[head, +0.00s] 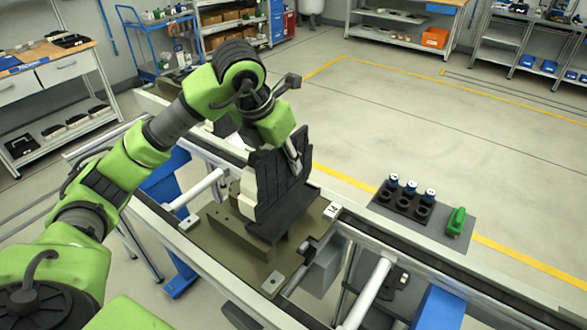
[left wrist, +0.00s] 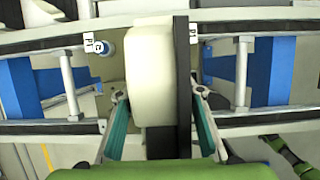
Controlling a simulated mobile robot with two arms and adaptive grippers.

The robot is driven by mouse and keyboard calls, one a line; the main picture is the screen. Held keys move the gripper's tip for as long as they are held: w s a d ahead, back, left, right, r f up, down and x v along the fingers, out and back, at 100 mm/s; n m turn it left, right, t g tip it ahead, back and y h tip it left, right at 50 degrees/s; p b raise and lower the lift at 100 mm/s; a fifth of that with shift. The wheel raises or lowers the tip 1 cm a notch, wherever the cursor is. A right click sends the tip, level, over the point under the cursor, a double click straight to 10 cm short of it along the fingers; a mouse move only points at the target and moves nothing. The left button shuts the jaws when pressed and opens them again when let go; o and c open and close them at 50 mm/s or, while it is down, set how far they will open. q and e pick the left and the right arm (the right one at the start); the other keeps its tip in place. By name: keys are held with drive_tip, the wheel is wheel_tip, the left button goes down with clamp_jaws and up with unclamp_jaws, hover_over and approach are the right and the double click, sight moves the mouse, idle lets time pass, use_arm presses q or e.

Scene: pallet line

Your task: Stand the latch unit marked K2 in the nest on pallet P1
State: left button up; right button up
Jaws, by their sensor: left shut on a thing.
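My left gripper (head: 293,158) is shut on the latch unit, which has a black ribbed plate (head: 279,190) and a pale body (head: 247,192). In the left wrist view the pale body (left wrist: 150,75) and the dark plate stand between the teal-padded fingers of the left gripper (left wrist: 158,95). No K2 mark is legible on it. The unit looks slightly tilted in the head view, over a dark olive block on the olive pallet (head: 222,247). I cannot tell whether it touches that block. The nest is largely hidden by the unit. A white label (head: 332,210) marks the pallet's corner. My right gripper is not in view.
The pallet sits on a rail conveyor (head: 390,240). To its right, a grey plate (head: 440,226) carries black cups with blue-topped parts (head: 411,187) and a green part (head: 457,221). The floor behind is clear. Shelves and a blue cart stand farther back.

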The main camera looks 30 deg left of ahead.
sight(291, 176)
use_arm(q)
drive_tip(key=shift+w+d+f, duration=0.4)
drive_tip(key=shift+w+f, duration=0.05)
drive_tip(key=shift+f, duration=0.25)
drive_tip(key=shift+w+f+p, duration=0.1)
drive_tip(key=shift+f+p, duration=0.15)
drive_tip(key=shift+p, duration=0.05)
drive_tip(key=p+x, duration=0.2)
drive_tip(key=shift+d+f, duration=0.2)
drive_tip(key=shift+f, duration=0.6)
drive_tip(key=shift+a+f, duration=0.1)
drive_tip(key=shift+f, duration=0.05)
drive_tip(key=o, duration=1.4)
drive_tip(key=shift+f, duration=0.1)
drive_tip(key=shift+c, duration=0.2)
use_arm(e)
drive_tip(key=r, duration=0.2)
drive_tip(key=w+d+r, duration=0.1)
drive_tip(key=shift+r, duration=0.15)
